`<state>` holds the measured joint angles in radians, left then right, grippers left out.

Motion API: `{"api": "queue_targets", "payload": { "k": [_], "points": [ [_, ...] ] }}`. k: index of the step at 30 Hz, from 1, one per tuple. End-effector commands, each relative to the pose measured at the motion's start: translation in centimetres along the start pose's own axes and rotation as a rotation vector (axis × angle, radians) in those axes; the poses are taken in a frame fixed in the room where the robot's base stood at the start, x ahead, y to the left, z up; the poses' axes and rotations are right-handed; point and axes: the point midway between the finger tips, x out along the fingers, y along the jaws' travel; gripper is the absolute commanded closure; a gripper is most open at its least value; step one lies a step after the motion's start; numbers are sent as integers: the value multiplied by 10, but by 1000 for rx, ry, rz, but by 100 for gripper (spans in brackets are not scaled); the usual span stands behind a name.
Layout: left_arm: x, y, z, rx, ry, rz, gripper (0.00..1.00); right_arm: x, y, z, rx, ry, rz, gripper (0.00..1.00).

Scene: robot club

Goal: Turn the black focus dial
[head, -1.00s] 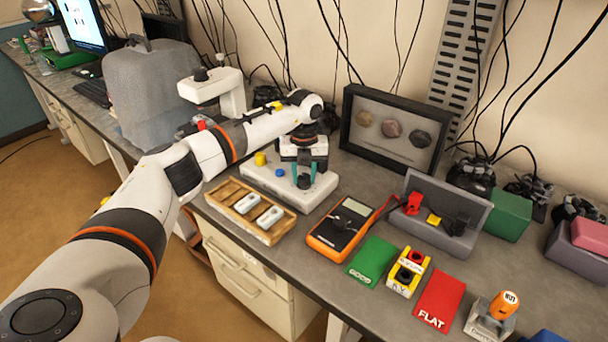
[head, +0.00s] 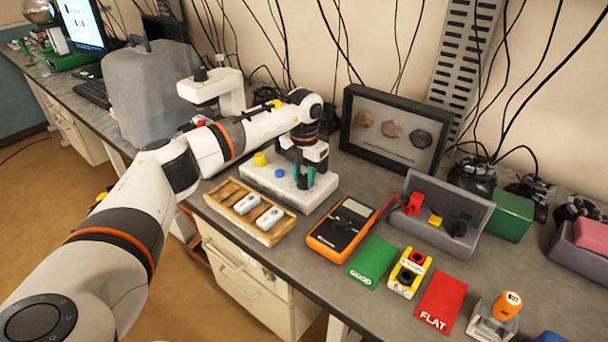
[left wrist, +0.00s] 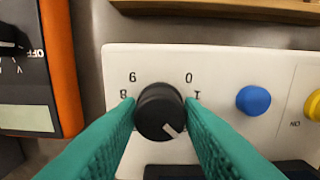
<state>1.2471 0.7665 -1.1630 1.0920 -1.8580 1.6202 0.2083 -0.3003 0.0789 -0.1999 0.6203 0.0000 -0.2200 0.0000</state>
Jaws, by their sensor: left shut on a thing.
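The black focus dial (left wrist: 159,112) is a round knob with a white pointer line on the white base of a bench instrument (head: 262,178). In the left wrist view the pointer line aims to the lower right, and printed numbers stand around the dial. My left gripper (left wrist: 160,106) has its two teal fingers on either side of the dial, shut on it. In the head view the same gripper (head: 304,174) reaches down to the right end of the base, with the dial (head: 302,183) partly hidden between the fingers. My right gripper does not show.
A blue button (head: 280,173) and a yellow knob (head: 260,159) sit on the same base. A wooden tray (head: 226,206) lies in front, an orange multimeter (head: 343,229) to the right. A black-framed display (head: 396,130) stands behind.

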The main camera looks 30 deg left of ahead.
Motion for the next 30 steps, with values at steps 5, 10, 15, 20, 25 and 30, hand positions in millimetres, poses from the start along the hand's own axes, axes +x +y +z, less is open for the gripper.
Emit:
{"api": "queue_targets", "payload": {
  "k": [5,10,15,20,25,30],
  "points": [
    [-2,-1,-1,15,5,0,89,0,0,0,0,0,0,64],
    [-2,-1,-1,16,6,0,89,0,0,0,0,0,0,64],
    [-2,-1,-1,15,6,0,89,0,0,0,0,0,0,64],
    [-2,0,-1,15,4,0,45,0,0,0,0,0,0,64],
    [-1,0,0,15,2,0,45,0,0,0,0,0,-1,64],
    [-6,0,-1,15,4,0,45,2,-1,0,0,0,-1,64]
  ]
}}
